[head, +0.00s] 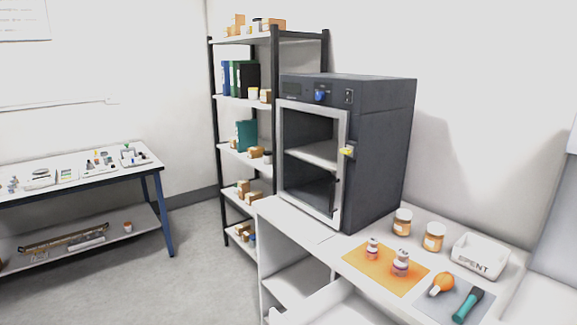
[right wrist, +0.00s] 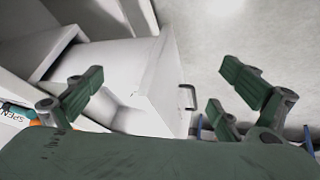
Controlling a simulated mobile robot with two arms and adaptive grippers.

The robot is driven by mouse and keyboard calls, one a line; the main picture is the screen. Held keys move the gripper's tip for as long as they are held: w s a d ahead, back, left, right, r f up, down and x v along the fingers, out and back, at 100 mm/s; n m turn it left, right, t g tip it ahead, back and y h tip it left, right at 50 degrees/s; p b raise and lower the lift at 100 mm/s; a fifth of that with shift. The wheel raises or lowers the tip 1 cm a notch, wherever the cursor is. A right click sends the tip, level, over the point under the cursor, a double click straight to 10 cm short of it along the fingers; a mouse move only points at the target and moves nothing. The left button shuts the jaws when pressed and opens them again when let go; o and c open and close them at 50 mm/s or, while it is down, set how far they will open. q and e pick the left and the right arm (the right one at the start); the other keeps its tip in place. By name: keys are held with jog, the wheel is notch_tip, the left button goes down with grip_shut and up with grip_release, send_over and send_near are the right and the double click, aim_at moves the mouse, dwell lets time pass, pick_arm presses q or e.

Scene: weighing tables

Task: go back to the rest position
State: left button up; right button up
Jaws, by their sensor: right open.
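My right gripper (right wrist: 160,85) shows in the right wrist view with its green fingers spread wide apart. Nothing is between them. Behind the fingers is a white drawer front (right wrist: 158,85) with a dark handle (right wrist: 187,98); I cannot tell the distance to it. Neither gripper shows in the head view, and my left gripper is in no view.
The white bench (head: 318,232) carries a dark oven (head: 375,150), an orange mat (head: 372,275), jars (head: 403,222) and a tray marked SPENT (head: 480,258). A white drawer (head: 325,303) juts out below.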

jog(key=s+f+m+g, duration=0.2)
jog(key=s, duration=0.4)
pick_arm(q)
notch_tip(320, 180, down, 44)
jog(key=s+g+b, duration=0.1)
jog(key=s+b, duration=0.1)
jog(key=b, duration=2)
pick_arm(e)
notch_tip(320, 180, down, 47)
jog(key=s+g, duration=0.2)
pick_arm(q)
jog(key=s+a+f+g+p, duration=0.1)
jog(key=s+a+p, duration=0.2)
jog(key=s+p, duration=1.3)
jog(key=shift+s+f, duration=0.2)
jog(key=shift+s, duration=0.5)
pick_arm(e)
jog(key=s+d+f+g, duration=0.1)
jog(key=s+d, duration=0.1)
jog(key=s, duration=1.6)
jog(key=shift+d+f+n, duration=0.2)
jog(key=shift+d+n, duration=0.1)
jog(key=shift+d, duration=0.05)
jog(key=shift+c, duration=0.4)
